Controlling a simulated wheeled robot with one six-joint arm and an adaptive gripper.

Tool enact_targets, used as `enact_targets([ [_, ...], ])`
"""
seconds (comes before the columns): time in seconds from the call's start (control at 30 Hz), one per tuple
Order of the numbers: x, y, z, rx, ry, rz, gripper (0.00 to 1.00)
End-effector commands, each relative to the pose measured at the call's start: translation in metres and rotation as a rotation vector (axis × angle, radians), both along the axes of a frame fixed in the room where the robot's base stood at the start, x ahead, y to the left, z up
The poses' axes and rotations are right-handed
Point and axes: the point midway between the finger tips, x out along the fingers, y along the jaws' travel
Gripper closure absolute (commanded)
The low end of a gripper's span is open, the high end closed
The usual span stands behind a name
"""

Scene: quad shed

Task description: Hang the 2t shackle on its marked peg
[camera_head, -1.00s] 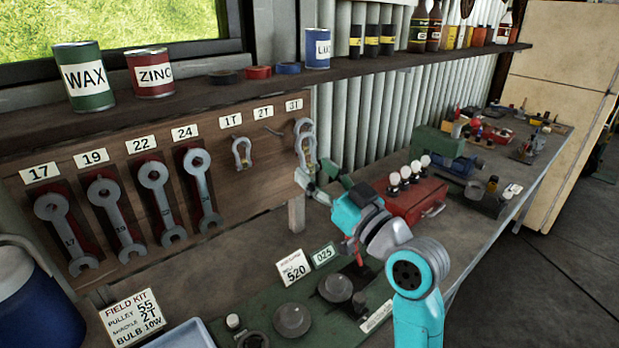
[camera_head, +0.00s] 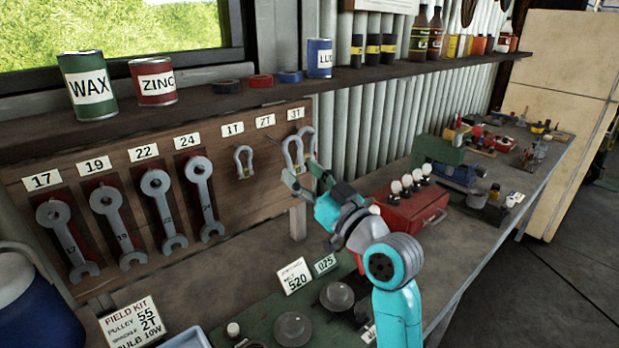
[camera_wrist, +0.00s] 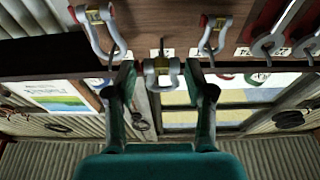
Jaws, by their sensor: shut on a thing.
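My gripper (camera_wrist: 160,76) is shut on a grey metal shackle (camera_wrist: 160,67), held between both fingertips in the wrist view. A thin bare peg (camera_wrist: 162,47) shows just above the held shackle in that view; I cannot tell whether they touch. In the head view my gripper (camera_head: 303,177) is close to the board, below the 3T label (camera_head: 295,113). The 2T label (camera_head: 265,121) has its bare peg (camera_head: 273,140) below it. The held shackle overlaps the shackle at 3T there, so their outlines are hard to separate.
A shackle (camera_head: 243,162) hangs under the 1T label (camera_head: 232,130). Several wrenches hang further left on the wooden board (camera_head: 130,185). A shelf (camera_head: 200,112) with cans runs above. A red box (camera_head: 405,208) stands on the bench right of my arm.

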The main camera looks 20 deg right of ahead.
Motion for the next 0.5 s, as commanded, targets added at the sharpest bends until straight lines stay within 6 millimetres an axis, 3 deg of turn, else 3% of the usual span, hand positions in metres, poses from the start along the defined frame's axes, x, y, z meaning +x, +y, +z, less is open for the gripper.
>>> enact_targets([
  [0.5,0.026,0.009,-0.002,0.001,0.0,0.001,0.9],
])
